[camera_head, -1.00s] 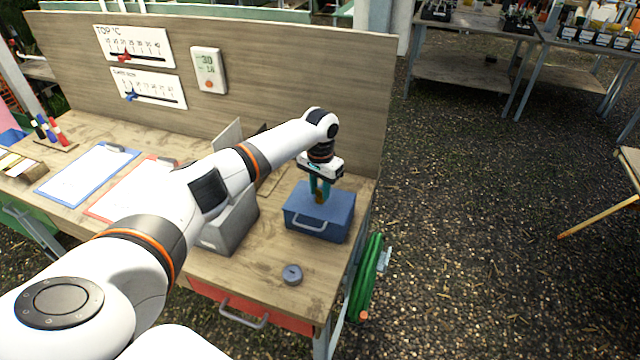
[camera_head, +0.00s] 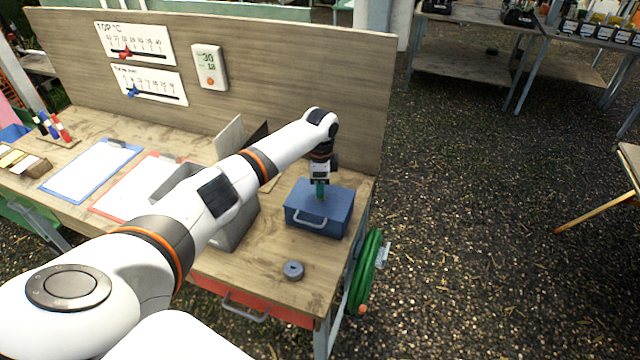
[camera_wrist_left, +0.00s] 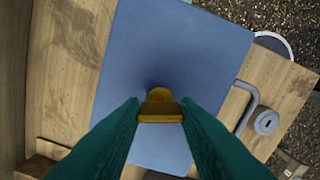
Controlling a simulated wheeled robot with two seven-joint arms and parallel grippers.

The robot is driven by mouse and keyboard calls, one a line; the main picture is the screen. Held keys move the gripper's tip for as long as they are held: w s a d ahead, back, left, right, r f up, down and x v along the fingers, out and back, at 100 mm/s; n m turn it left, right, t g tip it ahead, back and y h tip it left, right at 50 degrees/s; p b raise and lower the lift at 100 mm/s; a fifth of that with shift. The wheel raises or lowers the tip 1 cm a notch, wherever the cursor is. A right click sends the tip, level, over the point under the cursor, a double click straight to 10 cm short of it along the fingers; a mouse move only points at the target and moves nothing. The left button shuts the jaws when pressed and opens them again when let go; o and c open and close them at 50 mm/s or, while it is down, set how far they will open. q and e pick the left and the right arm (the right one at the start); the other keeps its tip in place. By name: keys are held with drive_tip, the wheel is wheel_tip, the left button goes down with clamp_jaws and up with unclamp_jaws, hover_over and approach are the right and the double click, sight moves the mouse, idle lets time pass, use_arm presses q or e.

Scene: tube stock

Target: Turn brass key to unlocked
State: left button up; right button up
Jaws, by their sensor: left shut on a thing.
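The brass key (camera_wrist_left: 160,106) stands on the lid of the blue box (camera_head: 335,203), between the green fingertips of my left gripper (camera_wrist_left: 160,118) in the left wrist view. My left gripper is shut on the key. In the head view the left gripper (camera_head: 320,191) points straight down onto the box top, and its fingers hide most of the key. The blue box (camera_wrist_left: 175,50) fills the middle of the wrist view, with its grey handle on its front. My right gripper is not in view.
A small grey round object (camera_head: 293,270) lies on the bench in front of the box. A grey bin (camera_head: 232,228) stands left of the box under my arm. A wooden back panel (camera_head: 270,80) rises behind. A green hose (camera_head: 366,270) hangs at the bench's right end.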

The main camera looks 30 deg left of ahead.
use_arm(q)
drive_tip(key=shift+m, duration=1.9)
drive_tip(key=o, duration=1)
wheel_tip(320, 180, up, 12)
drive_tip(key=b, duration=0.3)
